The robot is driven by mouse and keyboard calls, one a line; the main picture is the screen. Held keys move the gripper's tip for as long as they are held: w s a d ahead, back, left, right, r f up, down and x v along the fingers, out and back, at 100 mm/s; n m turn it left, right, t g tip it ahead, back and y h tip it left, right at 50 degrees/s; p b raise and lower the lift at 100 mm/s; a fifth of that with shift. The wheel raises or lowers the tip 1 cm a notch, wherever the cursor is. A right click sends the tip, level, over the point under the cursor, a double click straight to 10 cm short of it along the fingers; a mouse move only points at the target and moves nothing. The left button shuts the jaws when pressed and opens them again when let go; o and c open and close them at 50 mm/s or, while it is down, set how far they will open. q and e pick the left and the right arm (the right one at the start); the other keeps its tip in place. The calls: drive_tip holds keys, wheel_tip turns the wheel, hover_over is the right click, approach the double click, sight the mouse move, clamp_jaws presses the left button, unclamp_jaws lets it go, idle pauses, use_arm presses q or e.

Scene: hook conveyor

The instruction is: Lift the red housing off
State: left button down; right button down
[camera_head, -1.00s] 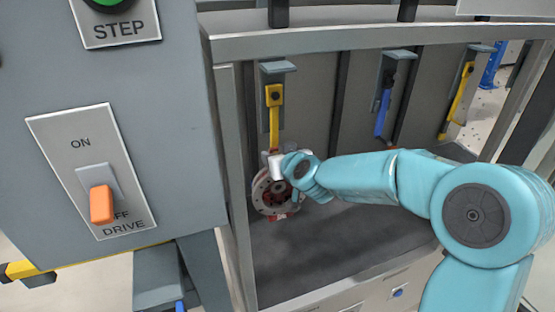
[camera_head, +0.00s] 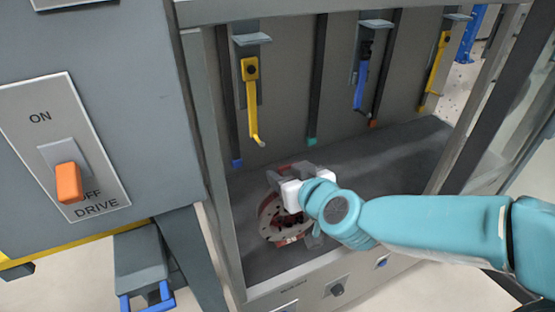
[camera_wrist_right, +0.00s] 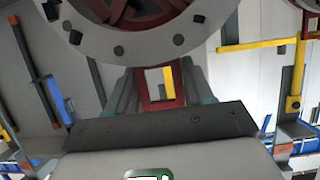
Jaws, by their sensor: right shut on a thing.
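The red housing (camera_head: 268,222), a round part with a grey bolt-holed flange, is in the bay in the head view, apart from the yellow hook (camera_head: 253,105). My right gripper (camera_head: 289,188) is shut on it, with the arm coming in from the right. In the right wrist view, the housing's flange (camera_wrist_right: 150,42) fills the top, and a red part of it lies between the two fingers (camera_wrist_right: 160,88). The yellow hook hangs empty above and left of the housing. Whether the housing touches the bay floor cannot be told. My left gripper is not in view.
A blue hook (camera_head: 361,85) and another yellow hook (camera_head: 436,70) hang to the right. A grey cabinet with an orange drive switch (camera_head: 68,183) stands on the left. The bay's front rail (camera_head: 300,280) and posts are close; its dark floor (camera_head: 390,155) is clear on the right.

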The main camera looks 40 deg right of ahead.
drive_tip(key=shift+s+a, duration=0.1)
drive_tip(key=shift+s, duration=0.6)
drive_tip(key=shift+f+b, duration=0.7)
drive_tip(key=shift+b, duration=0.15)
drive_tip(key=shift+s+b, duration=0.4)
drive_tip(key=shift+b, duration=0.2)
drive_tip(key=s+a+b, duration=0.3)
drive_tip(key=s+b, duration=0.3)
drive_tip(key=s, duration=0.6)
drive_tip(key=shift+s, duration=0.15)
